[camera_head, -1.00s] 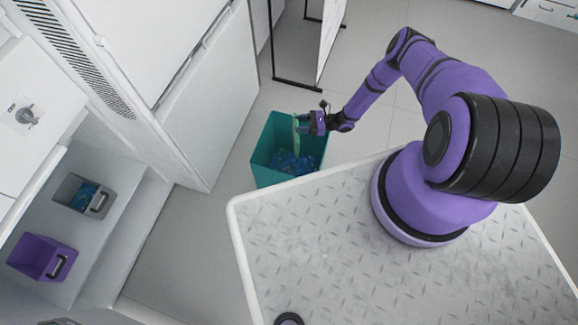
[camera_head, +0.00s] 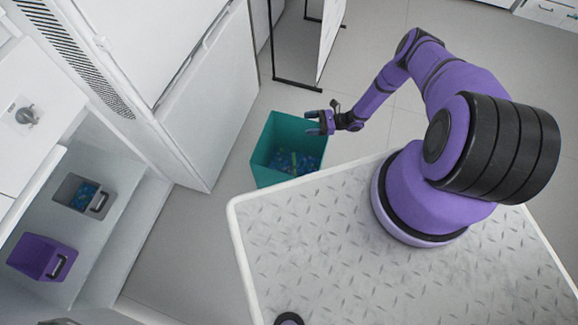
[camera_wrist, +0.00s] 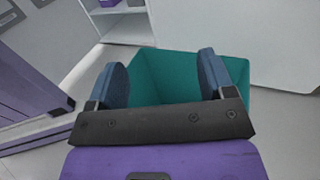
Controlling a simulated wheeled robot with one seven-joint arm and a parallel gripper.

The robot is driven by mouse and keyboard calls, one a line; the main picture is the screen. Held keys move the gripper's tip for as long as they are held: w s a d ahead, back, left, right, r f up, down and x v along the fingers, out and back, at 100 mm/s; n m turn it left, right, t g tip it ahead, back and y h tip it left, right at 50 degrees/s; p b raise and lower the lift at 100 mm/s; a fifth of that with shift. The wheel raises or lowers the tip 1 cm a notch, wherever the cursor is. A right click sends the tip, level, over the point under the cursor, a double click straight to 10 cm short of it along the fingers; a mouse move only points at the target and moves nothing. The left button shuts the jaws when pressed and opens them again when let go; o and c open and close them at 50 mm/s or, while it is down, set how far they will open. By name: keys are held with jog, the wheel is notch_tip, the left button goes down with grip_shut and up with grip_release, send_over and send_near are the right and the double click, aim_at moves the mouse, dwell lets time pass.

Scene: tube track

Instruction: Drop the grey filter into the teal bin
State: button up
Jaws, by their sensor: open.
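The teal bin (camera_head: 283,134) stands on the floor beyond the front edge of my base top. Blue and green bits cover its bottom, and a pale greenish-grey elongated piece (camera_head: 289,162), which looks like the filter, lies among them. My gripper (camera_head: 312,122) is over the bin's upper right rim, open and empty. In the wrist view, the two blue fingers of my gripper (camera_wrist: 163,78) are wide apart with only the teal bin wall (camera_wrist: 165,72) behind them. The filter does not show in the wrist view.
A tall white cabinet (camera_head: 208,110) stands left of the bin. A low shelf holds a grey bin (camera_head: 72,194) with blue contents and a purple bin (camera_head: 42,258). A dark-framed panel (camera_head: 328,40) stands behind. The floor right of the bin is clear.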

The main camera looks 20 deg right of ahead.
jog(key=v, duration=0.7)
dwell(0.3)
